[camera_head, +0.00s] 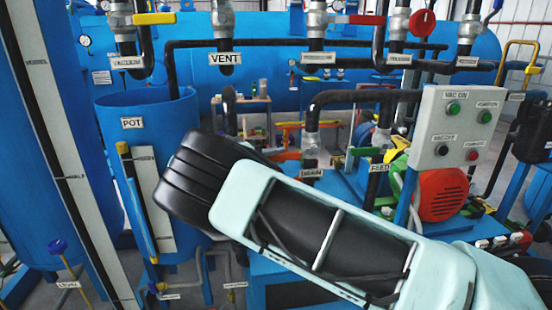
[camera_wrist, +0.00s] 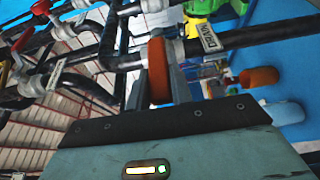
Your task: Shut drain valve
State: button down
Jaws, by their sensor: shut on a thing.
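The drain valve's orange handle (camera_wrist: 158,70) stands between the two grey fingers of my gripper (camera_wrist: 159,88) in the wrist view. The fingers are closed on it. The handle joins a dark pipe with a metal fitting, and a white label reading DRAIN (camera_wrist: 208,38) sits on the pipe just to the right. In the head view the drain label (camera_head: 312,173) hangs under a metal valve body (camera_head: 310,145) on a black pipe. My arm covers the area in front of it, and my fingertips are hidden there.
A blue pot tank (camera_head: 130,105) stands to the left. A grey control box (camera_head: 455,128) with buttons and a red round motor cover (camera_head: 441,194) are to the right. Overhead pipes carry a yellow handle (camera_head: 155,18) and a red handle (camera_head: 360,20). Pipes crowd the valve closely.

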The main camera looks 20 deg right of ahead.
jog(key=shift+f, duration=0.25)
jog(key=c, duration=1.2)
grip_release()
jog(key=shift+c, duration=0.2)
jog(key=s+a+b, duration=0.2)
jog(key=a+b, duration=0.2)
jog(key=a, duration=1.3)
jog(key=shift+a, duration=0.15)
jog(key=shift+f, duration=0.1)
